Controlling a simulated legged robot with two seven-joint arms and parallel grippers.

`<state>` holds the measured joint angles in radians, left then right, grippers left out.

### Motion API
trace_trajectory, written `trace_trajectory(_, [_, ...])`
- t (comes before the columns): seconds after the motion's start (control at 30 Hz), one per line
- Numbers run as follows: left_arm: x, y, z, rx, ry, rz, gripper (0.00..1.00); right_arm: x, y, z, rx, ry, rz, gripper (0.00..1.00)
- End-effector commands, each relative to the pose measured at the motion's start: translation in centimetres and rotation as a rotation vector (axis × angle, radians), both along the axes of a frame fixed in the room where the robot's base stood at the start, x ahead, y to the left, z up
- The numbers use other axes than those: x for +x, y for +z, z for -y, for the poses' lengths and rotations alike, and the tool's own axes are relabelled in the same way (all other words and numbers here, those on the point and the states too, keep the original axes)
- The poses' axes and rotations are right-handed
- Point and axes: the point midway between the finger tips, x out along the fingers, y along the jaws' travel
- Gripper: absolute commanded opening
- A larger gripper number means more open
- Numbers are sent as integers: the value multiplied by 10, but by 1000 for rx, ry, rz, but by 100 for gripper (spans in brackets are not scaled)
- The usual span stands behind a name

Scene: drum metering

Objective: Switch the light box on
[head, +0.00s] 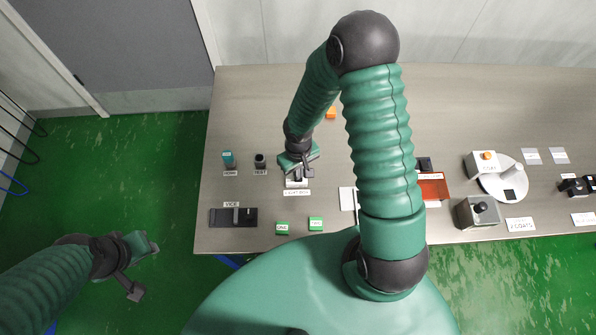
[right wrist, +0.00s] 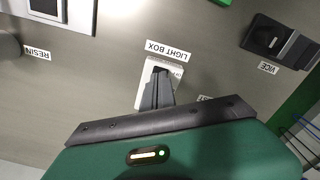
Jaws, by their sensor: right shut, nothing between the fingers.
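The light box (head: 297,183) is a small white box on the table, with a LIGHT BOX label in front of it. It also shows in the right wrist view (right wrist: 147,76), partly covered by my fingers. My right gripper (head: 298,174) is shut and empty, with its fingertips pointing down at the box top. In the right wrist view the closed fingertips (right wrist: 160,74) overlap the top of the box where a dark switch area lies; I cannot tell whether they touch it. My left gripper (head: 146,267) is open and empty, off the table's left edge over the green floor.
A vice (head: 234,217) and two green blocks (head: 282,228) lie near the front edge. A blue-topped item (head: 229,158) and a dark item (head: 260,160) stand left of the light box. A red tray (head: 434,187) and scale (head: 503,180) are at the right.

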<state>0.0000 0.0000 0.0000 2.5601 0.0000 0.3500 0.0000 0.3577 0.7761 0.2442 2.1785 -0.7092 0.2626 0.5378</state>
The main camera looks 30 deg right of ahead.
Motion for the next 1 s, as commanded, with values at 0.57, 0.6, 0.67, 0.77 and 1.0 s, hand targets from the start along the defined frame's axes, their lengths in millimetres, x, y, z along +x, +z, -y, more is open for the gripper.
trace_trajectory(0.57, [0,55,0,0,0,0,36,0,59,0,0,1,0,0])
trace_trajectory(0.6, [0,55,0,0,0,0,36,0,59,0,0,1,-1,0])
trace_trajectory(0.67, [0,54,0,0,0,0,36,0,58,0,0,1,-1,0])
trace_trajectory(0.77, [0,53,0,0,0,0,36,0,57,0,0,1,0,0])
trace_trajectory(1.0, [0,52,0,0,0,0,36,0,57,0,-1,2,1,0])
